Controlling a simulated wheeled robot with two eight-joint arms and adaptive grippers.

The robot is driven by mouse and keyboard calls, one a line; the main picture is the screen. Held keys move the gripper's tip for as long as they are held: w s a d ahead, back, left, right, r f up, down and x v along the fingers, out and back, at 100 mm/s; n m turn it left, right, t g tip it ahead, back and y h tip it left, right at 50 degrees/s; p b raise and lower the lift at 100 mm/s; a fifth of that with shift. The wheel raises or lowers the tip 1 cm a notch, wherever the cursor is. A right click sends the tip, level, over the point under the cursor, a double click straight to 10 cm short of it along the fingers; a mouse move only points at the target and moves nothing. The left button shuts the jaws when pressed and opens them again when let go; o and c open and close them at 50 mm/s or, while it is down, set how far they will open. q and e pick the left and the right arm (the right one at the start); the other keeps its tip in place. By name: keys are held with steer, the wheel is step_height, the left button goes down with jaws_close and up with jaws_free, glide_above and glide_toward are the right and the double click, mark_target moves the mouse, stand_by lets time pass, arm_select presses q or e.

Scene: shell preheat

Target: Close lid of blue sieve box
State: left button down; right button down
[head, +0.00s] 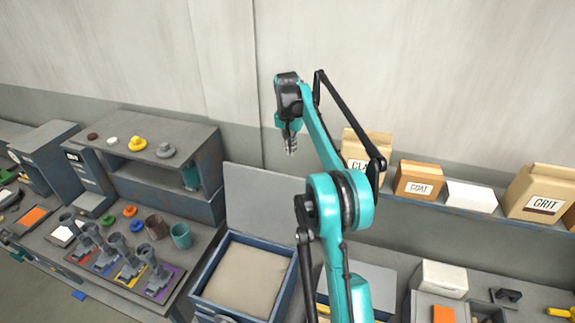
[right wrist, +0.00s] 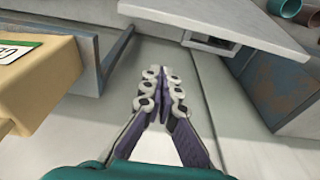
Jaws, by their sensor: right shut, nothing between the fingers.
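The blue box (head: 203,304) stands on the counter at the bottom centre of the head view, holding a flat beige fill. Its grey lid (head: 262,203) is open and stands up at the back, leaning toward the wall. My right gripper (head: 290,146) is raised high above and behind the lid, near the wall, apart from it and pointing down. In the right wrist view its fingers (right wrist: 163,92) are together with nothing between them. My left gripper is not in view.
My right arm hides part of the counter, including a second box with a raised grey panel (head: 370,284). A shelf at right holds bags and cartons (head: 418,179). A grey cabinet (head: 155,133), mugs (head: 181,236) and several coloured stands are at left.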

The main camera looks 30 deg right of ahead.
step_height(320, 180, down, 8)
steer(key=s+a+p, duration=0.1)
steer(key=p, duration=0.1)
steer(key=shift+s+a+r, duration=0.25)
steer(key=shift+s+a, duration=0.1)
steer(key=shift+a, duration=0.05)
steer(key=shift+a, duration=0.1)
